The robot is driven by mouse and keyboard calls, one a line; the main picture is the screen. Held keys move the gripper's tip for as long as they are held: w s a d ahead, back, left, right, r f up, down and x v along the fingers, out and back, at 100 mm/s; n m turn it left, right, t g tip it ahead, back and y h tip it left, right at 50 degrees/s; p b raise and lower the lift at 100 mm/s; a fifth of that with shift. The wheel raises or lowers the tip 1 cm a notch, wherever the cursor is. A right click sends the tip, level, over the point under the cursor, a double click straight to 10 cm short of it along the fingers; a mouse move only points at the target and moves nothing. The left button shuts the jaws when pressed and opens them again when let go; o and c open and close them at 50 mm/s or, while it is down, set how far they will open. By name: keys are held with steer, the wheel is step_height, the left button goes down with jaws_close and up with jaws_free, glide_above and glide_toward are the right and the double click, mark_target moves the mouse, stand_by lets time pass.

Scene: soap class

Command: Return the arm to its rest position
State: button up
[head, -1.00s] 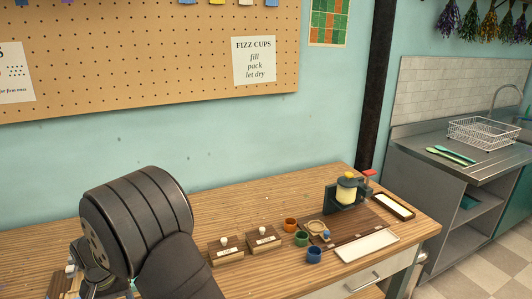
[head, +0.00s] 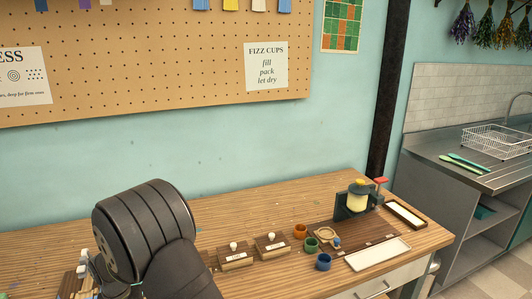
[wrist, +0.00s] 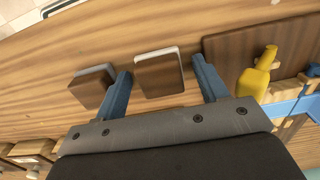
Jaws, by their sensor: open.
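My gripper (wrist: 163,90) shows in the wrist view with its two blue fingers spread wide apart. No object is held between them. The wooden tabletop (wrist: 40,70) lies beyond the fingers, with a small white-edged wooden block (wrist: 160,75) seen between them. In the head view my dark arm rises at the lower left in front of the workbench (head: 220,215). The gripper's fingers cannot be made out clearly there.
Two lidded wooden boxes (head: 236,256), orange (head: 300,231), green (head: 311,244) and blue cups (head: 323,262), a press (head: 355,200) and a white tray (head: 378,254) stand on the bench. In the wrist view a yellow bottle (wrist: 256,80) is right of the fingers.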

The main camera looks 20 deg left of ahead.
steer(key=r, duration=0.5)
steer(key=shift+w+d, duration=0.3)
steer(key=shift+w, duration=0.1)
steer(key=w+d+r, duration=0.7)
steer(key=w+d, duration=0.1)
steer(key=d, duration=0.1)
steer(key=w+d+m, duration=0.3)
steer(key=w+d, duration=0.4)
steer(key=w, duration=0.3)
steer(key=w+d+m, duration=0.2)
steer(key=w+d, duration=0.5)
steer(key=w, duration=0.3)
steer(key=w+d+m, duration=0.2)
steer(key=w+d, duration=0.3)
steer(key=d, duration=0.6)
steer(key=w+d+m, duration=0.3)
steer(key=w+d, duration=0.3)
steer(key=d, duration=0.6)
steer(key=shift+w+f+m, duration=0.15)
steer(key=shift+f+m, duration=0.05)
steer(key=shift+m, duration=0.1)
